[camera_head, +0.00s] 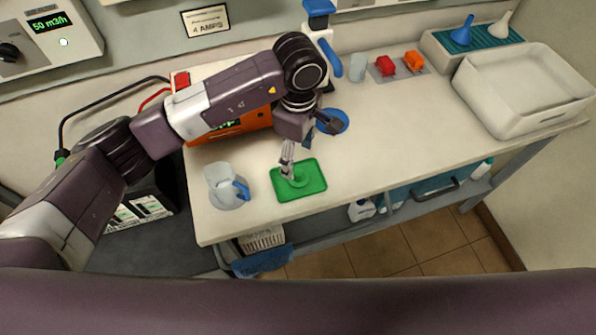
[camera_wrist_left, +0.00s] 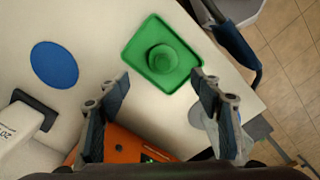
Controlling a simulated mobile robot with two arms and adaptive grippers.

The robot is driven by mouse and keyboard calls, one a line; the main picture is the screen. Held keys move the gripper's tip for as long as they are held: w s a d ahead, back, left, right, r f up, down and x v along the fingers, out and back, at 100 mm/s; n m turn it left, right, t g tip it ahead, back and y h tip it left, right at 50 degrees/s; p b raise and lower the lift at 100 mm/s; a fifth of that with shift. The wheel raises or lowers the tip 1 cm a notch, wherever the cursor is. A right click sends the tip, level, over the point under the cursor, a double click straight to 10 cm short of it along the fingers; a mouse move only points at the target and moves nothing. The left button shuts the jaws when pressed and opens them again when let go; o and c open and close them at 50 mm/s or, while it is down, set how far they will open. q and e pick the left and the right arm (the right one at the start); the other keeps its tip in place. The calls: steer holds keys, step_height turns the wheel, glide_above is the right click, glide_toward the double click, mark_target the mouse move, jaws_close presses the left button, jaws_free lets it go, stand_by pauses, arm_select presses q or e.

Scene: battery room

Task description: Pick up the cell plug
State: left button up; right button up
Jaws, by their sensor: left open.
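The cell plug appears to be the round green piece (camera_head: 299,176) on a small green tray (camera_head: 314,187) near the front edge of the bench. In the left wrist view the plug (camera_wrist_left: 163,58) is a round, stepped cap near the middle of its tray (camera_wrist_left: 137,51). My left gripper (camera_head: 308,150) is above and just behind the tray, pointing down, and partly covers the plug in the head view. Its two fingers (camera_wrist_left: 162,90) are wide apart with nothing between them, and the plug is ahead of them. My right gripper is not in view.
A clear jug with a blue handle (camera_head: 224,187) stands left of the tray. A blue disc (camera_head: 331,121) and an orange device (camera_head: 243,127) lie behind. Red and orange clips (camera_head: 413,61) and a white bin (camera_head: 525,90) are farther right. The bench right of the tray is clear.

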mark_target(298, 172)
arm_select(q)
steer(key=shift+s+f+p, duration=0.25)
steer(key=shift+f+p, duration=0.15)
steer(key=shift+f, duration=0.45)
step_height(298, 172, down, 4)
steer(key=p, duration=0.2)
steer(key=shift+s+f+p, duration=0.1)
steer(key=shift+f+p, duration=0.05)
steer(key=shift+p, duration=0.15)
steer(key=shift+f, duration=0.4)
steer(key=c, duration=0.9)
